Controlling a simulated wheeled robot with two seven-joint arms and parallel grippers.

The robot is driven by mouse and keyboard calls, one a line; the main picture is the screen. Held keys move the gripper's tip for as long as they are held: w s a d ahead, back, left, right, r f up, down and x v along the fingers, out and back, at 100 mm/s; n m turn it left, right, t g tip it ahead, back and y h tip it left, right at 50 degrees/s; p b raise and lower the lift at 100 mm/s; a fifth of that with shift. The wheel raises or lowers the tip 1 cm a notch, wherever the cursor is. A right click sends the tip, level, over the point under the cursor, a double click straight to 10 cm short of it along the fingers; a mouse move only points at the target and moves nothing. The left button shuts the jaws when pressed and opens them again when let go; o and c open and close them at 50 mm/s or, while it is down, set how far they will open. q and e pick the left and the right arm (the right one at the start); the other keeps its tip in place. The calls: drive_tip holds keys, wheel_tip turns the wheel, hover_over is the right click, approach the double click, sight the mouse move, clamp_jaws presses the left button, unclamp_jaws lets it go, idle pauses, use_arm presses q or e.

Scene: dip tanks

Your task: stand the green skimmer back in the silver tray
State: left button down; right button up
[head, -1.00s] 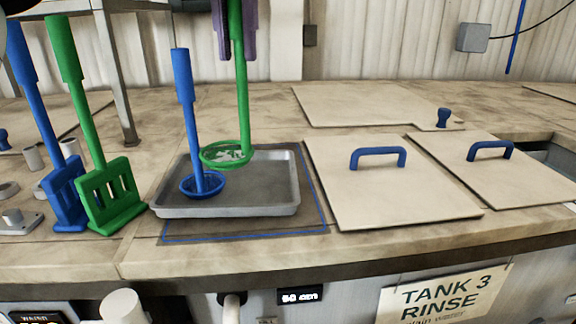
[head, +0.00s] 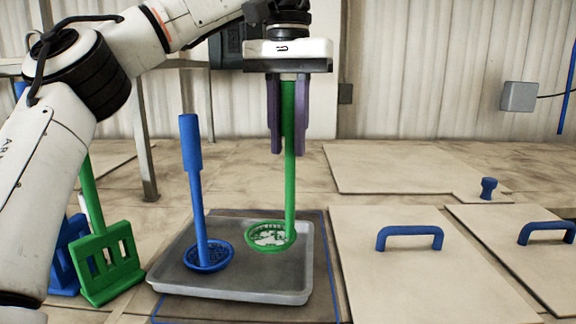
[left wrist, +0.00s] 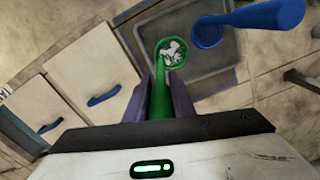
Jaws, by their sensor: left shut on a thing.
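My left gripper (head: 289,150) is shut on the upper handle of the green skimmer (head: 290,185) and holds it upright, basket down. The basket has white bits in it and appears within the back right part of the silver tray (head: 230,288). I cannot tell whether it touches the tray floor. In the left wrist view, the skimmer's round basket (left wrist: 171,54) shows beyond the purple fingers (left wrist: 160,88), over the tray. A blue skimmer (head: 192,180) stands in the tray's left part, leaning slightly. My right gripper is not in view.
A green slotted tool (head: 108,262) and a blue one (head: 62,255) stand left of the tray, partly behind my arm. Lids with blue handles (head: 410,236) lie to the right. A blue-lined mat (head: 325,255) lies under the tray.

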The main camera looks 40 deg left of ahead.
use_arm(q)
wheel_tip(320, 180, down, 5)
drive_tip(key=shift+r, duration=0.2)
idle(0.3)
drive_tip(key=c, duration=1.5)
unclamp_jaws()
drive_tip(key=shift+r, duration=3.8)
